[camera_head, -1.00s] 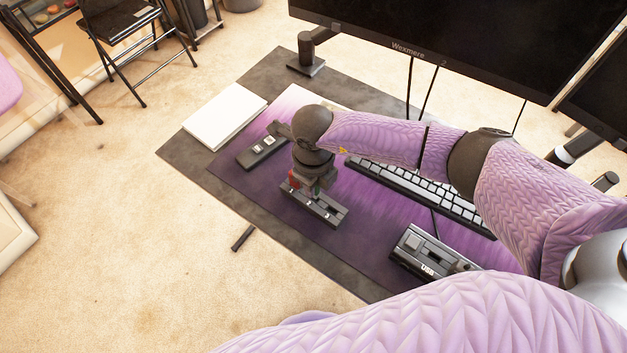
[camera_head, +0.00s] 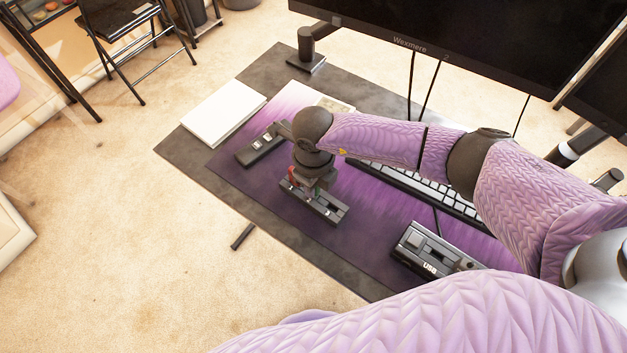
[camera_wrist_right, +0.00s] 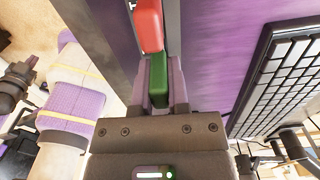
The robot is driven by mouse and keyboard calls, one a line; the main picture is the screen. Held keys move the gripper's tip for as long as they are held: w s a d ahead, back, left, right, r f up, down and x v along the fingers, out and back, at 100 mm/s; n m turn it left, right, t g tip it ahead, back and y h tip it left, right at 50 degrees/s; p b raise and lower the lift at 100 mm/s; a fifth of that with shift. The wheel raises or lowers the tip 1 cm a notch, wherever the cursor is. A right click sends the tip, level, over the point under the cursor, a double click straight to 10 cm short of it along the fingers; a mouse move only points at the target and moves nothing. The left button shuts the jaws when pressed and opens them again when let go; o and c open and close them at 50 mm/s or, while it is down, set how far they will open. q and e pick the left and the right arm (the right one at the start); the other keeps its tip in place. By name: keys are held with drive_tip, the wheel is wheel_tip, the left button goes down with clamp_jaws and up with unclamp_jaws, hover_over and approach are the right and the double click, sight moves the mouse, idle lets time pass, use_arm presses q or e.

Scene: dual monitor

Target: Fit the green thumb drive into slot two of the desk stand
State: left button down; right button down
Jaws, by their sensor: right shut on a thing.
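My right gripper (camera_head: 312,182) is over the dark desk stand (camera_head: 328,212) on the purple desk mat. In the right wrist view the right gripper (camera_wrist_right: 160,88) is shut on the green thumb drive (camera_wrist_right: 159,85). A red drive (camera_wrist_right: 148,25) is just beyond the green one, near the stand's grey strip. In the head view the red drive shows only as a small patch beside the jaws. The jaws hide most of the slots, and I cannot tell whether the green drive's tip is in a slot. My left gripper is not seen clearly in either view.
A grey box marked USB (camera_head: 430,250) lies to the right of the stand. A dark holder (camera_head: 262,145) is to the left, with a white book (camera_head: 224,113) beyond it. The white keyboard (camera_head: 420,190) and monitor (camera_head: 420,40) are behind. The mat in front of the stand is clear.

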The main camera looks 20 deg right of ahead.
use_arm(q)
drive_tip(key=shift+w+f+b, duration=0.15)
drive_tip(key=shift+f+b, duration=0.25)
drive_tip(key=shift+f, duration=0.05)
use_arm(e)
drive_tip(key=shift+f, duration=0.6)
drive_tip(key=c, duration=0.6)
unclamp_jaws()
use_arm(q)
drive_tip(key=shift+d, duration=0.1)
use_arm(e)
drive_tip(key=shift+o, duration=0.3)
wheel_tip(320, 180, up, 5)
drive_tip(key=shift+w+f+p, duration=0.1)
drive_tip(key=shift+f+p, duration=0.05)
drive_tip(key=shift+p, duration=0.9)
wheel_tip(320, 180, up, 5)
drive_tip(key=shift+f+p, duration=0.1)
drive_tip(key=shift+p, duration=0.6)
drive_tip(key=shift+r, duration=0.25)
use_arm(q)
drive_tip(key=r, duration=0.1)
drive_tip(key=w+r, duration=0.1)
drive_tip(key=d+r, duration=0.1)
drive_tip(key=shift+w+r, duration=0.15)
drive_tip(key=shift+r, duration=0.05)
